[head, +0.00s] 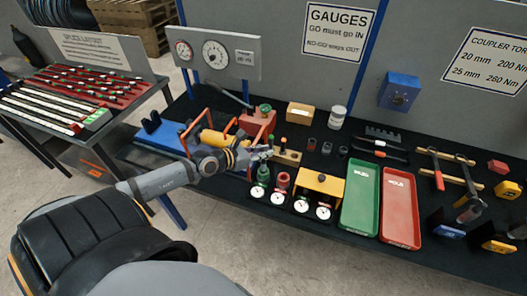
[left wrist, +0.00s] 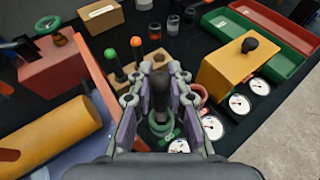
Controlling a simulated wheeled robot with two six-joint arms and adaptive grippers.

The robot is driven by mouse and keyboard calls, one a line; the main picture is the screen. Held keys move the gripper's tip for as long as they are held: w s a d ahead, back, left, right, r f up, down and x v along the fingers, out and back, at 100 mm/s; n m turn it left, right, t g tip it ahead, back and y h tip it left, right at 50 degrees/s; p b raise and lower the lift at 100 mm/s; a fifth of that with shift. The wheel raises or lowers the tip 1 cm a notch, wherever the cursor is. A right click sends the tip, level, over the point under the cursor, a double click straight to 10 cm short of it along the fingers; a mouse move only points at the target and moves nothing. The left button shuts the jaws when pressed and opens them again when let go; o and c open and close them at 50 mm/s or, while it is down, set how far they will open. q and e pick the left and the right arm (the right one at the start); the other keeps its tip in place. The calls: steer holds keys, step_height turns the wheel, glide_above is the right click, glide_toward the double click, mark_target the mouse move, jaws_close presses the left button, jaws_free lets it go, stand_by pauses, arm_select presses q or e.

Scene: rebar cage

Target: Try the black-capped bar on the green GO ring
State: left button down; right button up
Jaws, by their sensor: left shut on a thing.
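My left gripper (head: 264,154) is shut on the black-capped bar (left wrist: 160,88), whose dark top shows between the fingers in the left wrist view, where the gripper also shows (left wrist: 158,95). The bar is over the green GO ring (left wrist: 160,126), close to it. I cannot tell whether its lower end is inside the ring. In the head view the green ring (head: 262,174) is just below the gripper. A red ring (head: 283,180) stands to its right, partly hidden by a finger in the left wrist view. My right gripper is not in view.
A wooden rack (head: 288,157) with a green-capped and an orange-capped bar is close behind the gripper. A yellow block (head: 320,184) with a black knob, several dials, a green tray (head: 361,200) and a red tray (head: 400,207) lie to the right. An orange cylinder (left wrist: 50,139) is at left.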

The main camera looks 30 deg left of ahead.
mark_target(264, 163)
arm_select(q)
steer(key=shift+f+b, duration=1.45)
steer(key=shift+f, duration=0.25)
steer(key=c, duration=1.2)
jaws_free()
steer(key=shift+r, duration=0.15)
